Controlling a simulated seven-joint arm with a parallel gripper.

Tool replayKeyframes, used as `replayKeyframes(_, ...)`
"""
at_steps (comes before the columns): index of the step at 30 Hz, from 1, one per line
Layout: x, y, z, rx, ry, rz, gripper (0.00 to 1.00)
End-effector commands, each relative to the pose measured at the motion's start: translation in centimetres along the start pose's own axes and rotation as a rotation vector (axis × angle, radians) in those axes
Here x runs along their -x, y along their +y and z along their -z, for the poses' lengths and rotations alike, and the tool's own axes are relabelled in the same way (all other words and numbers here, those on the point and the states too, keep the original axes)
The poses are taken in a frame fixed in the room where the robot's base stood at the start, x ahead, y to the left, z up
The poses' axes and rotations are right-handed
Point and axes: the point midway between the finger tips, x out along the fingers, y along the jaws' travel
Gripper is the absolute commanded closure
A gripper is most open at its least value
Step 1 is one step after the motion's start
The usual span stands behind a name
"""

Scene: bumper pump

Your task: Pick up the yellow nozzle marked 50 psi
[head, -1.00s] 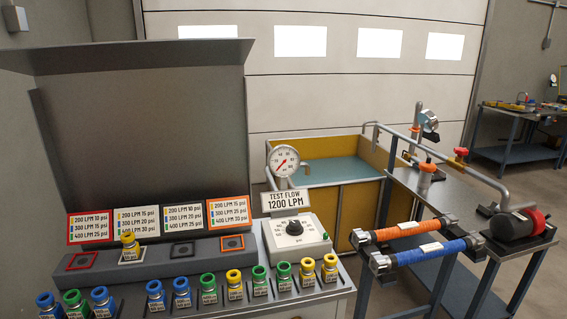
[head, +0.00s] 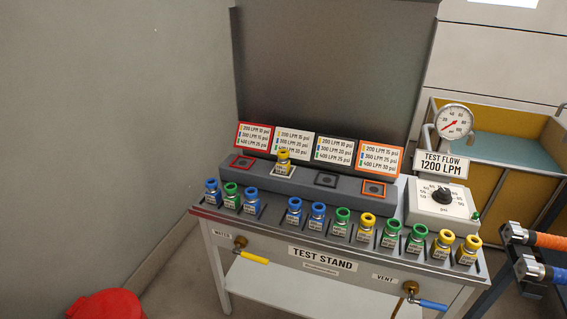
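Three yellow nozzles stand in the front row of the test stand: one right of the middle (head: 367,226) and two at the right end, the inner one (head: 441,244) and the outer one (head: 467,250). A further yellow nozzle (head: 283,163) stands upright on the white-framed pad of the raised grey shelf. Each nozzle has a small label, too small to read here, so I cannot tell which is marked 50 psi. My gripper is not in view.
Blue and green nozzles share the front row of the test stand (head: 322,256). Behind are four placards, red (head: 254,136) to orange (head: 380,157). A dial box (head: 440,200) and gauge (head: 454,122) stand right. A red round object (head: 106,305) is at lower left.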

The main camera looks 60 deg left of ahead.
Motion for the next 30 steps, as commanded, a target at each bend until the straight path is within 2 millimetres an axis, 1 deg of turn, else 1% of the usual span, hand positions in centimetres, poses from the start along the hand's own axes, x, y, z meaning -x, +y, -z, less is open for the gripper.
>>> replayKeyframes(9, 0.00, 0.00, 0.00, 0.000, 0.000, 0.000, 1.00)
replayKeyframes(30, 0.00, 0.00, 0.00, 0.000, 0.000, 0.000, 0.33)
